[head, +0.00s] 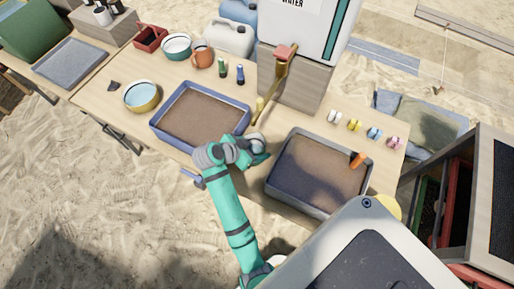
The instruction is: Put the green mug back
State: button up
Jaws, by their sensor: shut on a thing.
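My gripper (262,146) is at the end of my teal arm, low over the table between two soil-filled trays. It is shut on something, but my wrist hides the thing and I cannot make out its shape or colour. I cannot pick out a green mug anywhere in the head view. An orange-brown mug (203,57) stands at the back of the table, beside a teal-and-white bowl (176,46).
A blue-rimmed soil tray (168,108) lies left of my gripper and a grey one (283,203) right. A brass-coloured bent post (272,90) rises close behind it, before the water dispenser (300,40). Another bowl (141,96) and small bottles (240,74) stand on the table.

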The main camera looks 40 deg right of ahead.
jog(key=shift+f, duration=0.35)
jog(key=shift+s, duration=0.15)
jog(key=shift+s+d+f, duration=0.1)
jog(key=o, duration=1.1)
jog(key=shift+c, duration=0.2)
jog(key=v, duration=1.2)
